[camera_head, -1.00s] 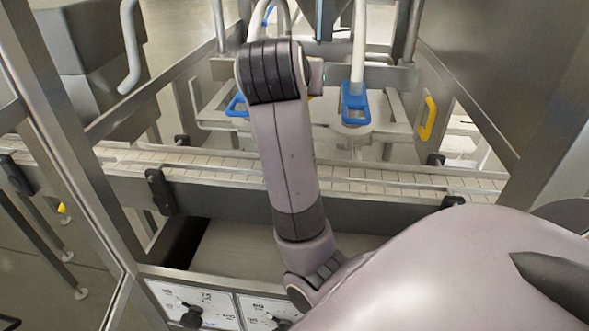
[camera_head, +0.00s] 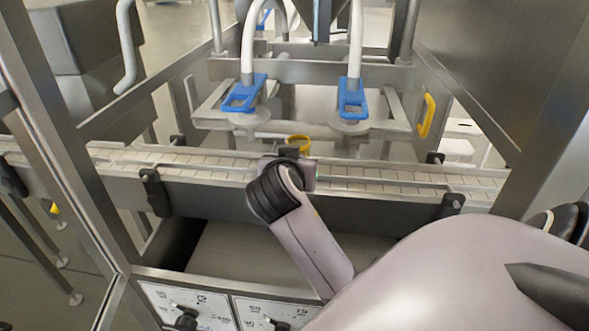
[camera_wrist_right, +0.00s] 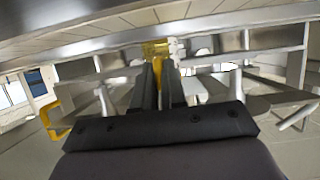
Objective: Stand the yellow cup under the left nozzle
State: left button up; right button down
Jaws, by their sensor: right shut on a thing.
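The small yellow cup (camera_head: 299,142) is in my right gripper (camera_head: 291,151), over the far side of the conveyor belt. In the head view it lies about midway between the two nozzles and slightly below them in the picture. The left nozzle (camera_head: 248,119) hangs under a blue clamp and a white hose. The right wrist view shows the yellow cup (camera_wrist_right: 155,48) at the tips of the dark fingers of my right gripper (camera_wrist_right: 157,62). The gripper hides the cup's lower part, so I cannot tell whether it touches the belt. My left gripper is not in view.
The right nozzle (camera_head: 350,125) hangs to the right of the cup. The conveyor (camera_head: 400,180) runs across with a rail along its front and black brackets. The belt left of my gripper is clear. A yellow handle (camera_head: 427,116) is at the right.

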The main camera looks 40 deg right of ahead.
jog(key=shift+f, duration=0.65)
jog(key=c, duration=1.2)
grip_release()
jog(key=shift+f, duration=0.1)
jog(key=shift+o, duration=0.2)
jog(key=shift+r, duration=0.2)
jog(key=v, duration=0.7)
jog(key=shift+s+a, duration=0.15)
jog(key=shift+s, duration=0.05)
jog(key=shift+s, duration=0.1)
